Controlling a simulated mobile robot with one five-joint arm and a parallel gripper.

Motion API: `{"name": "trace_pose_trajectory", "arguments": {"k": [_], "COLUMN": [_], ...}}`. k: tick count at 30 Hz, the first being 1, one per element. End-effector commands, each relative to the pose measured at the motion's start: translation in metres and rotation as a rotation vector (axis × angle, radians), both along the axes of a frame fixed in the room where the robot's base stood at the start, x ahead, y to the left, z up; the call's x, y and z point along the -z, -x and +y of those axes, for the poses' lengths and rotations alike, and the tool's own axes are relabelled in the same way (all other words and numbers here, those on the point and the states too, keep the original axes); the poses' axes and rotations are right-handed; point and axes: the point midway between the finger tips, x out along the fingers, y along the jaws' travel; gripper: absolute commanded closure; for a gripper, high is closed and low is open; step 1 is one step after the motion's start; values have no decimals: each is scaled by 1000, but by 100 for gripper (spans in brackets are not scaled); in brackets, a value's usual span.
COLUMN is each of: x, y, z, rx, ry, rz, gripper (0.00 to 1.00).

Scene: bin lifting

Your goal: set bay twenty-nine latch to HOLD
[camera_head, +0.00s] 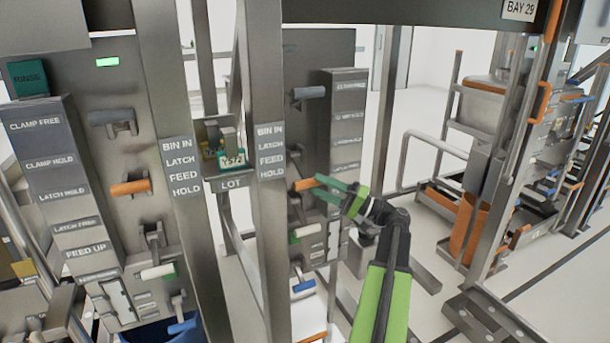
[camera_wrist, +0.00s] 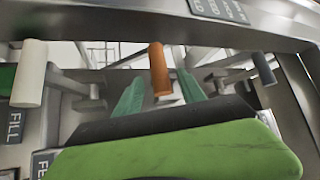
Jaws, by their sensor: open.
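An orange lever handle (camera_head: 303,184) sticks out from the right-hand grey panel in the head view, level with the post's lower labels. My gripper (camera_head: 332,190), with green fingers, is just right of it. In the wrist view the orange handle (camera_wrist: 159,70) stands between the two open fingertips of my gripper (camera_wrist: 160,92), with a finger to either side. I cannot tell whether either finger touches it. The label strip (camera_head: 270,152) on the post reads BIN IN, LATCH, FEED, HOLD. A BAY 29 sign (camera_head: 519,9) hangs at the top right.
A grey-blue handle (camera_head: 308,92) is above the orange one; white-green (camera_head: 305,232) and blue (camera_head: 303,287) handles are below. In the wrist view a white handle (camera_wrist: 30,72) and a grey-blue one (camera_wrist: 262,68) flank the fingers. The left panel has another orange handle (camera_head: 130,187).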

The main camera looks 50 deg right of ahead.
Motion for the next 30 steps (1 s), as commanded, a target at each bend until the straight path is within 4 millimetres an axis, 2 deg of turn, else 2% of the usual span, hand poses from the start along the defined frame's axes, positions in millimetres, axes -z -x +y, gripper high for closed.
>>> {"name": "trace_pose_trajectory", "arguments": {"k": [3, 7, 12, 19, 27, 30], "x": [-11, -15, -16, -16, -15, -15], "y": [-22, -37, -45, -45, -44, -44], "z": [11, 17, 21, 21, 21, 21], "rx": [-1, 1, 2, 2, 2, 3], "ry": [0, 0, 1, 0, 0, 1], "rz": [0, -1, 0, 0, 0, 1], "gripper": [53, 53, 53, 54, 90, 100]}}
